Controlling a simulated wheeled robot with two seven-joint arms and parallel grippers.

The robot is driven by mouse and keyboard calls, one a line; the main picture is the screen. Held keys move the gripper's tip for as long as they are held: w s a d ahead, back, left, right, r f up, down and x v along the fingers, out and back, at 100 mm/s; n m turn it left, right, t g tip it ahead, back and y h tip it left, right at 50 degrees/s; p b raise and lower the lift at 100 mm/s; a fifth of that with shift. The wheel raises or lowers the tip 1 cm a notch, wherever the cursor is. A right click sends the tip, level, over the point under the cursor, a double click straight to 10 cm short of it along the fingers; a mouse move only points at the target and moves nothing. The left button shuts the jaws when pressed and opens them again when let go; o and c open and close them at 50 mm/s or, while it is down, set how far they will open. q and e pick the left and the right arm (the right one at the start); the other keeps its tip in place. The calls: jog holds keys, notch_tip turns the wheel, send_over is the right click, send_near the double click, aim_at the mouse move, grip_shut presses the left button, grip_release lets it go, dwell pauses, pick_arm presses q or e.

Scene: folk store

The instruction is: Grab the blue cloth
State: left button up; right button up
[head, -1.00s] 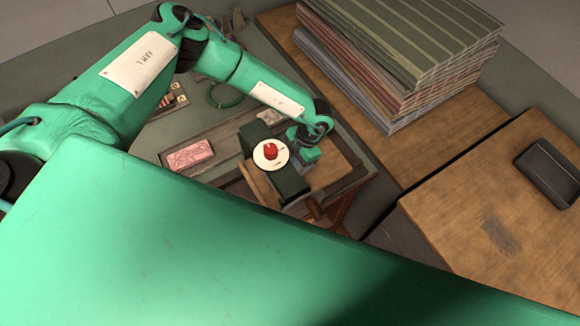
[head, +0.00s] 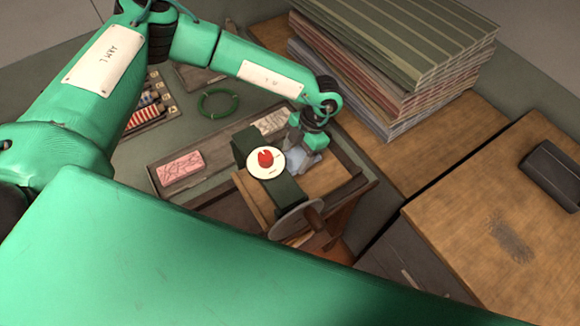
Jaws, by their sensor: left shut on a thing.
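The blue cloth (head: 303,163) is a small pale blue-grey crumpled piece on the wooden board, just right of the dark green machine. My left gripper (head: 304,146) comes down on it from above and is shut on it. The gripper hides part of the cloth, so I cannot tell whether it is lifted clear of the board. My right gripper is not in view.
The dark green machine (head: 285,195) has a round white plate with a red knob (head: 265,158) and a grey wheel (head: 298,219). A pink block (head: 180,168) and a green ring (head: 218,103) lie to the left. A tall cloth stack (head: 400,55) stands behind. A dark tray (head: 552,173) lies right.

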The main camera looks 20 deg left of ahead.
pick_arm(q)
jog(key=w+d+b, duration=0.8)
jog(key=w+d, duration=0.3)
jog(key=w, duration=0.3)
